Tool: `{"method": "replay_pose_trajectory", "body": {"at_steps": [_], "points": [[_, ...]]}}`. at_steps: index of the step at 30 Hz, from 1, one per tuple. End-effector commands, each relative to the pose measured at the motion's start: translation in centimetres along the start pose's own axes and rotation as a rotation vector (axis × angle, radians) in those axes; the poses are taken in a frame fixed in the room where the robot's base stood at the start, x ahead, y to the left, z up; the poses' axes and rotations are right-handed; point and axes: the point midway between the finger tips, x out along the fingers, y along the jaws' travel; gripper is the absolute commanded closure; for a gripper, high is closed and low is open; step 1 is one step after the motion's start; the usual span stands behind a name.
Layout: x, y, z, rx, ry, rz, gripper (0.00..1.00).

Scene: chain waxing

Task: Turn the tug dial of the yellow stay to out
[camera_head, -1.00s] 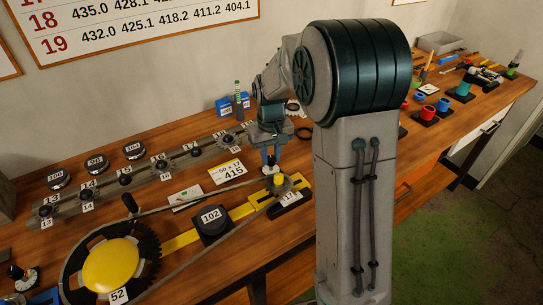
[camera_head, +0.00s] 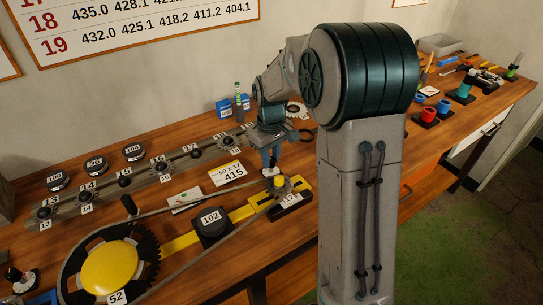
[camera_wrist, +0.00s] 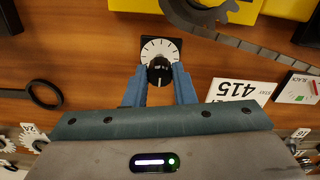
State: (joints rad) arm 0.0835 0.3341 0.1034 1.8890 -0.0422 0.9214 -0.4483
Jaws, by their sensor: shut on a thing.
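The yellow stay (camera_head: 181,243) is a long bar on the bench, running from the big chainring marked 52 to the small sprocket marked 17. The tug dial (camera_wrist: 152,46) has a white face with dark tick marks on a dark plate, and a black knob (camera_wrist: 160,68) with a pale line. It also shows as a small white patch under my gripper in the head view (camera_head: 269,172). My gripper (camera_wrist: 165,74) points down with its blue fingers shut on the knob, one on each side. The words on the dial are too small to read.
A chain (camera_head: 185,207) loops around the chainring (camera_head: 152,249) and sprocket close by. A 415 card (camera_head: 228,173) lies left of my gripper. A rail of sprockets (camera_head: 125,181) runs behind.

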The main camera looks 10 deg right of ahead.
Motion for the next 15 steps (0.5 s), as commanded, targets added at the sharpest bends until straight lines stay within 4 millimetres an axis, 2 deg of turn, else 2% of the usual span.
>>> {"method": "replay_pose_trajectory", "body": {"at_steps": [4, 5, 6, 7, 15], "points": [[-0.18, 0.06, -0.11, 0.000, 0.005, 0.003, 0.99], [-0.18, 0.06, -0.11, 0.000, 0.005, 0.003, 0.71], [-0.17, 0.06, -0.11, 0.000, 0.004, 0.003, 0.60], [-0.17, 0.05, -0.10, 0.000, 0.004, 0.003, 0.55], [-0.12, 0.02, -0.05, 0.001, 0.002, 0.001, 0.55]]}}
